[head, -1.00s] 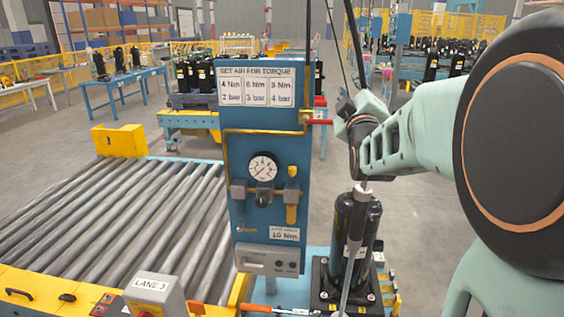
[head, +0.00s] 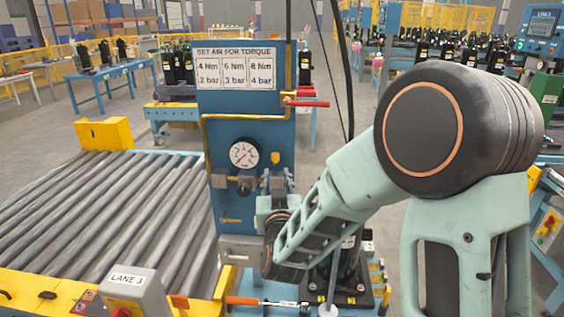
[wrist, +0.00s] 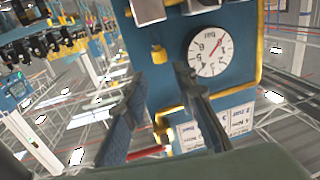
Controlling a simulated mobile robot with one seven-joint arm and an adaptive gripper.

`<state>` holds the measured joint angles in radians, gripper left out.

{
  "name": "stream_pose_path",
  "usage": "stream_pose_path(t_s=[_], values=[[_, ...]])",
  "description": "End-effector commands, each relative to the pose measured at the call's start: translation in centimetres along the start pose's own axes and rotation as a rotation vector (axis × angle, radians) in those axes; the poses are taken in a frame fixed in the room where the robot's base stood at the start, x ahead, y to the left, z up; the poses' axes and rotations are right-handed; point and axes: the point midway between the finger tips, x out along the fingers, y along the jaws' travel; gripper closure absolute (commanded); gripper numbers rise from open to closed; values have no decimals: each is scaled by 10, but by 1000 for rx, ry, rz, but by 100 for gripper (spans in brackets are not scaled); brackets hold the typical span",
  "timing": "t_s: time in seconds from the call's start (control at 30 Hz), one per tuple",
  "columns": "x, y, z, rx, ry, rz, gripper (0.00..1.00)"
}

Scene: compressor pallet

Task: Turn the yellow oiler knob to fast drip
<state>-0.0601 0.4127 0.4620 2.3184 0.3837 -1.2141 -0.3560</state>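The yellow oiler knob (head: 275,157) is on the blue panel, to the right of the round gauge (head: 244,154), in the head view. In the wrist view, which is upside down, the knob (wrist: 158,54) sits just beyond my fingertips, roughly between them, below the grey oiler body (wrist: 150,10). My gripper (wrist: 161,75) is open, with a clear gap between its two fingers and nothing in it. It appears apart from the knob. In the head view my wrist hides the lower part of the oiler.
A red lever (head: 308,103) sticks out right of the panel's torque sign (head: 236,67). A roller conveyor (head: 100,215) lies left. A grey lane box (head: 130,290) stands in front. A black compressor is partly hidden behind my arm.

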Motion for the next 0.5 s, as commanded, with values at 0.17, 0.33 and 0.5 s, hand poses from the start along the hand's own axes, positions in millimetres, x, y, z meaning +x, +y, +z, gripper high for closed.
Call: stream_pose_path(t_s=[0.17, 0.33, 0.5], values=[[33, 1, -2, 0, -1, 2, 74], [63, 2, -2, 0, 0, 3, 74], [82, 1, -1, -2, 0, 1, 74]])
